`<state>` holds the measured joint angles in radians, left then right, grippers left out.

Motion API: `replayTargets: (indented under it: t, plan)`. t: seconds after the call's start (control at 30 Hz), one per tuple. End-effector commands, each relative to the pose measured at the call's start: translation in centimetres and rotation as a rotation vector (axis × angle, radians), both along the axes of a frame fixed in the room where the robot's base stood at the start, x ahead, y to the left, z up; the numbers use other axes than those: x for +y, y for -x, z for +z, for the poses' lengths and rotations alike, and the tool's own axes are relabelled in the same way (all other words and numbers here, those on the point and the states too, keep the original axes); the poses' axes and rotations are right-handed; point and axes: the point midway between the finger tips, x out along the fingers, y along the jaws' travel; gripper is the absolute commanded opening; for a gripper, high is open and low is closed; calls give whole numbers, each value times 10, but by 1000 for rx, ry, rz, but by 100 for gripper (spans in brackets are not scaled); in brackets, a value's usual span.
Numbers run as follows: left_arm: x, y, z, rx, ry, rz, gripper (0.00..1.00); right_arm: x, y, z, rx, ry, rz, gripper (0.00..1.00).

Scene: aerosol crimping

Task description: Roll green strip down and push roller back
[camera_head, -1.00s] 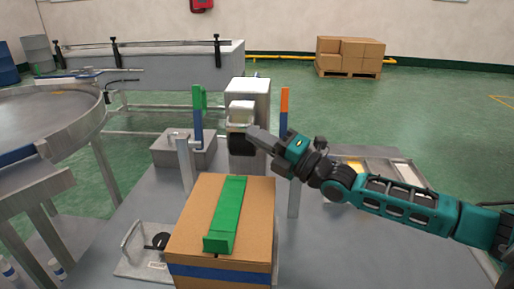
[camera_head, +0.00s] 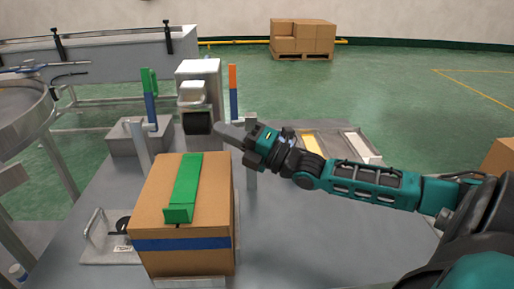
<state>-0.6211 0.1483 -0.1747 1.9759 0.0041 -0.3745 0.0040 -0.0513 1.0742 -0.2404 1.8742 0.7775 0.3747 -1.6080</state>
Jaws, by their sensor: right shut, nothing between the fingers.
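The green strip (camera_head: 187,182) lies along the top of a cardboard box (camera_head: 157,200), its near end bent up close to the box's front edge. The black roller (camera_head: 198,123) sits on a white and grey machine head (camera_head: 192,95) behind the box. My right gripper (camera_head: 218,128) is shut and empty, its fingertips just right of the roller; I cannot tell whether they touch it. My left gripper is not in view.
A post with a blue and orange bar (camera_head: 233,92) stands behind my right gripper. A blue and green bar (camera_head: 150,95) stands left of the machine. A tray (camera_head: 340,146) lies at the right.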

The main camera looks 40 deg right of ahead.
Motion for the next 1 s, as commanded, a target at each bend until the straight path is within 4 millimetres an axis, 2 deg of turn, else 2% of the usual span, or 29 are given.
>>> replayTargets:
  t: [0.2, 0.53, 0.73, 1.0]
  plan:
    - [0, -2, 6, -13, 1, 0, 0, -10, 22, -7, 5, 0, 1, 0]
    - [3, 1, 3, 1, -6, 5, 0, -25, 51, -15, 4, -1, 0, 0]
    - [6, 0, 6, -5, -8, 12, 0, -29, 59, -18, 1, 0, 1, 0]
    - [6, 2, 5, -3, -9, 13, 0, -30, 61, -18, 0, -1, 1, 0]
